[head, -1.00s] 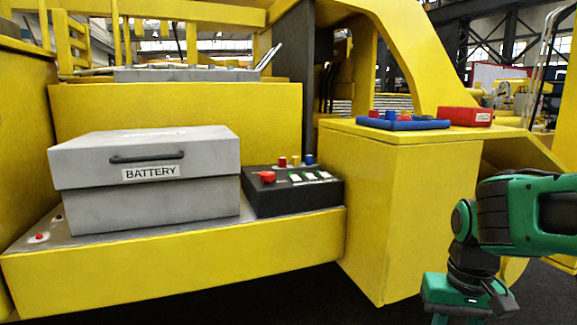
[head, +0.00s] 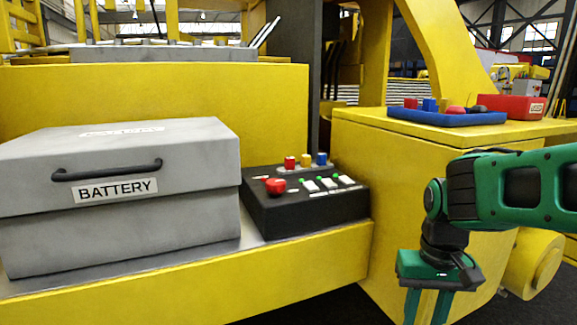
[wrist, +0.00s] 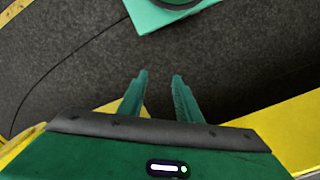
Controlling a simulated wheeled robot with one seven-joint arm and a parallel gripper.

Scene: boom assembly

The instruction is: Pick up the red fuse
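A small red fuse-like block (head: 289,163) stands at the back of the black control box (head: 300,212), beside a yellow one (head: 305,160) and a blue one (head: 321,158). Another small red block (head: 410,103) sits in the blue tray (head: 450,118), next to a blue block (head: 429,104). I cannot tell from the frames which red block is the fuse. My gripper (wrist: 160,78) is open and empty, pointing down over the dark floor. In the head view its fingers (head: 427,308) are right of and below the control box, with the tips cut off. No fuse shows in the wrist view.
A grey battery box (head: 110,240) stands left of the control box, which also carries a red knob (head: 275,186). The yellow ledge (head: 300,265) runs along the front.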

